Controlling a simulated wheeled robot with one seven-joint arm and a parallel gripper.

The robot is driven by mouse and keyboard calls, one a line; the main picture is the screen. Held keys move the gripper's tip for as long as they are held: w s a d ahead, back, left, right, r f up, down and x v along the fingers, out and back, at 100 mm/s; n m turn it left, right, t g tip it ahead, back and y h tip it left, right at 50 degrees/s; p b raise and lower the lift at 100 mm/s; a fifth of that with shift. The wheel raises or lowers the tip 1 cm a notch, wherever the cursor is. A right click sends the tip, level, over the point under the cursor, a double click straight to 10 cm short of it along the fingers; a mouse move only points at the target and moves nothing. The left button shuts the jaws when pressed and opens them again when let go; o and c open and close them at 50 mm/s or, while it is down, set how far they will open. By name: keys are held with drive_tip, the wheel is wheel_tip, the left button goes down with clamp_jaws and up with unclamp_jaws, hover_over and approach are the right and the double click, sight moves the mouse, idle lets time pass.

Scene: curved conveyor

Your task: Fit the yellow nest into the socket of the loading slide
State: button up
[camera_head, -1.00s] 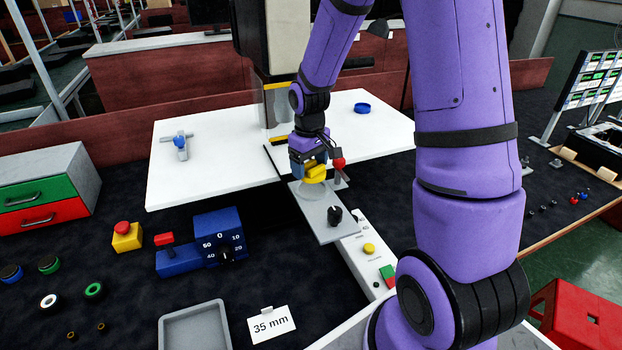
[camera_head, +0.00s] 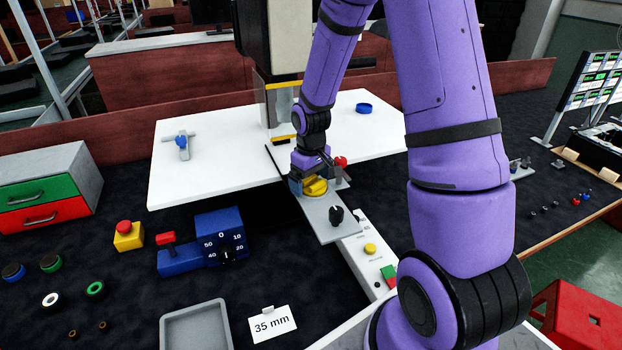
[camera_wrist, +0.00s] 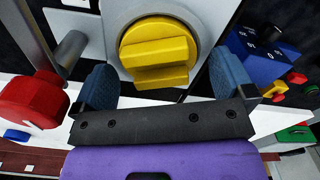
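The yellow nest (camera_head: 316,187) is round with a raised block across it. In the wrist view the nest (camera_wrist: 158,52) sits inside the pale ring of the socket (camera_wrist: 120,18); I cannot tell whether it is fully down. My gripper (camera_head: 312,186) is low over the socket. In the wrist view its blue fingers (camera_wrist: 163,86) stand apart on either side of the nest, with gaps showing, so it is open.
A red-knobbed lever (camera_wrist: 35,100) stands close beside one finger. A blue dial box (camera_head: 220,237) and a yellow emergency-stop box (camera_head: 128,236) lie to the left. A white panel with buttons (camera_head: 369,249) runs under the slide's near end. The white table (camera_head: 225,150) is mostly clear.

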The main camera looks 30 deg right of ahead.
sight(311, 184)
wheel_tip(311, 184, up, 12)
drive_tip(key=r, duration=0.1)
drive_tip(key=s+a+r+m+t, duration=0.1)
drive_tip(key=s+a+r+t, duration=0.3)
drive_tip(key=s+r, duration=0.75)
drive_tip(key=s+a+r, duration=0.1)
drive_tip(key=s+r, duration=0.2)
drive_tip(key=s, duration=0.3)
drive_tip(key=s+a+r+m+t, duration=0.1)
drive_tip(key=s+a+r, duration=0.1)
drive_tip(key=s, duration=0.4)
drive_tip(key=shift+s+r, duration=0.4)
drive_tip(key=shift+c, duration=0.3)
idle(0.4)
